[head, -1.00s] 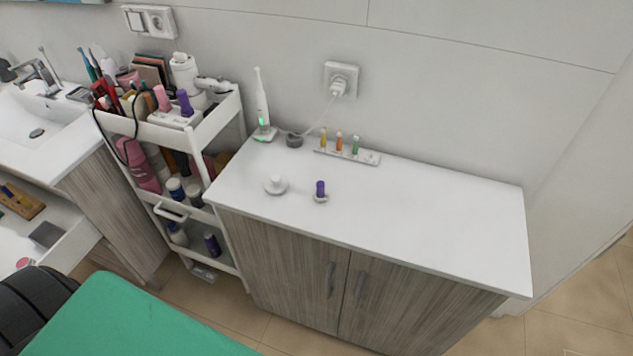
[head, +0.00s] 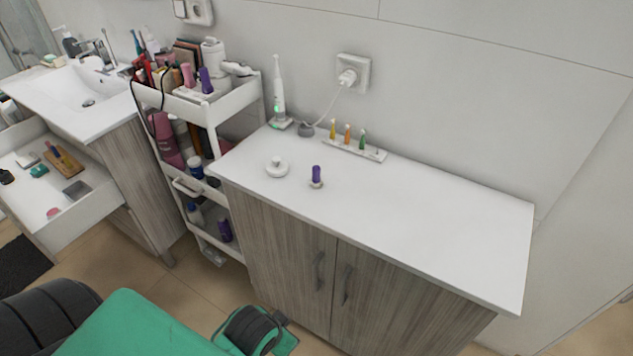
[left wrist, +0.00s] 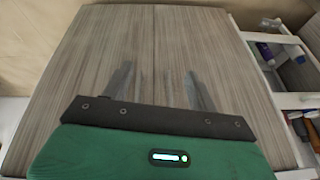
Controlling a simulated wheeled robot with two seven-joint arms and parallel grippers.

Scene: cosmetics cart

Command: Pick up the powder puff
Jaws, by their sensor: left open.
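A low white round piece with a small knob on top (head: 277,168) stands on the left part of the white countertop. It may be the powder puff, but its material is too small to tell. A purple upright piece on a small pale base (head: 316,176) stands just to its right. My left gripper (left wrist: 158,72) is open and empty in the left wrist view, with both fingers pointing at a wood-grain panel. No puff shows between its fingers. Its fingers are not visible in the head view. My right gripper is in neither view.
A white cart (head: 236,103) full of bottles stands left of the counter. An electric toothbrush (head: 278,90) and a holder with small coloured bottles (head: 373,153) stand along the wall. An open drawer (head: 50,222) is far left. The counter's right half (head: 440,210) is clear.

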